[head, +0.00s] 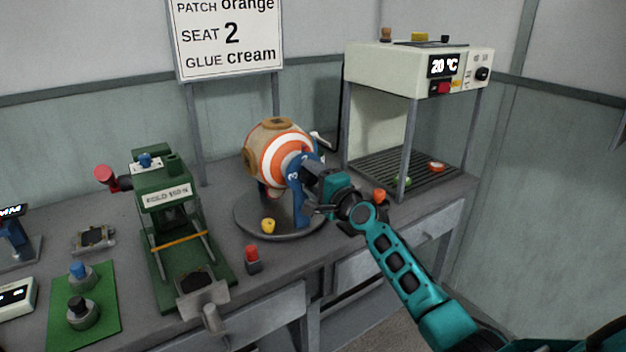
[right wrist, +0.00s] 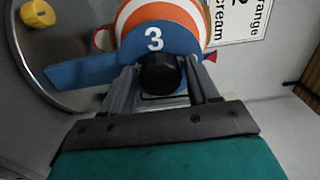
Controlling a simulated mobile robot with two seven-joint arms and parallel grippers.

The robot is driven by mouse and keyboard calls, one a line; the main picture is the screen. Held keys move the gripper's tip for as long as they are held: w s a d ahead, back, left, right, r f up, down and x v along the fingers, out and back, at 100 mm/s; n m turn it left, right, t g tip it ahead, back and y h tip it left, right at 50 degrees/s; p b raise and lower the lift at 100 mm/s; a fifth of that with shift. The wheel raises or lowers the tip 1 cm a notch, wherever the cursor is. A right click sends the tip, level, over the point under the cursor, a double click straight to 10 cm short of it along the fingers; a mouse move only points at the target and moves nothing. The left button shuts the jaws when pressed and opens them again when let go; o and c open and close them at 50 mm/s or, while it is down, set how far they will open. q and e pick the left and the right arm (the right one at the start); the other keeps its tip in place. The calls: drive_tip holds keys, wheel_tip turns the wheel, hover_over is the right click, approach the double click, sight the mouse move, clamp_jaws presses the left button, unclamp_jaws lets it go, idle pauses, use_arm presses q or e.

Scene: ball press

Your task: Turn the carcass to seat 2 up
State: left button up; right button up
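The carcass (head: 265,150) is a ball with orange and white rings and tan round patches, held in a stand on a round grey turntable (head: 245,222). A blue index disc (head: 294,182) on its near right side bears a 3, upright in the right wrist view (right wrist: 190,42). A black knob (right wrist: 160,72) sits at the disc's centre. My right gripper (right wrist: 162,78) has its fingers on either side of this knob and looks shut on it. In the head view my right gripper (head: 312,190) hides part of the disc and stand. My left gripper is not in view.
A sign (head: 228,38) reads patch orange, seat 2, glue cream. A green press (head: 165,205) stands left of the turntable. A yellow piece (head: 268,226) lies on the turntable, a red-topped piece (head: 252,258) in front. An oven (head: 400,70) with a rack stands right.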

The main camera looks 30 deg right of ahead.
drive_tip(key=shift+o, duration=0.9)
drive_tip(key=shift+s, duration=0.1)
drive_tip(key=shift+s, duration=0.4)
drive_tip(key=s+d+p, duration=0.1)
drive_tip(key=s, duration=1)
drive_tip(key=shift+s, duration=0.4)
